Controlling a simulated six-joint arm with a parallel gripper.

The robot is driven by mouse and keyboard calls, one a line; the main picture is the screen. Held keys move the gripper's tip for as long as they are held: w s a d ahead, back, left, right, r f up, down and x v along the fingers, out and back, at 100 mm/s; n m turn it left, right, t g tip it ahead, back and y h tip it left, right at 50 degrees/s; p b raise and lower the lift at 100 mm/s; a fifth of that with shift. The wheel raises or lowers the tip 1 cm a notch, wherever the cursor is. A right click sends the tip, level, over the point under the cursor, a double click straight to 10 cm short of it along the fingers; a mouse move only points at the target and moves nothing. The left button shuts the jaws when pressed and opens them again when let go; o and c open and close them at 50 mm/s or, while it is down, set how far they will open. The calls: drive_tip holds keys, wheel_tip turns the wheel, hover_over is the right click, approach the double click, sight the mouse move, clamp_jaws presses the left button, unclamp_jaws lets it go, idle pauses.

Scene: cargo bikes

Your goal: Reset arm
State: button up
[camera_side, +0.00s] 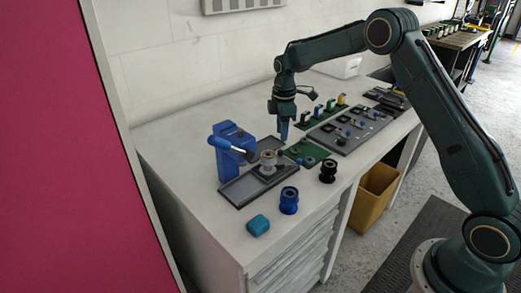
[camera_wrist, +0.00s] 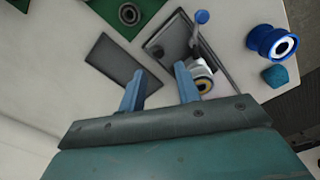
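My gripper (camera_side: 284,138) points down above the bench, behind the grey tray and near the green plate (camera_side: 295,150). In the wrist view my gripper (camera_wrist: 159,69) has its two blue fingers apart with nothing between them, so it is open and empty. A blue lever press (camera_side: 228,150) stands at the tray (camera_side: 240,192). A pale round part (camera_side: 268,159) sits at the tray's middle.
A blue spool (camera_side: 289,201), a black spool (camera_side: 328,171) and a teal block (camera_side: 258,225) stand near the bench's front edge. Grey tool boards (camera_side: 340,143) lie to the right. A yellow bin (camera_side: 374,195) is on the floor. The bench's left rear is clear.

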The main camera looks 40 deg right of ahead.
drive_tip(key=s+a+r+m+t, duration=0.1)
drive_tip(key=s+a+r+m, duration=0.2)
drive_tip(key=s+r, duration=0.6)
drive_tip(key=s+a+r+m+t, duration=0.2)
drive_tip(key=s+a+r+m, duration=0.1)
drive_tip(key=s+r, duration=0.6)
drive_tip(key=s+a+m+t, duration=0.2)
drive_tip(key=s+m, duration=0.3)
drive_tip(key=s, duration=1.5)
drive_tip(key=shift+a+r+m, duration=0.3)
drive_tip(key=shift+r+m, duration=0.05)
drive_tip(key=shift+m, duration=0.05)
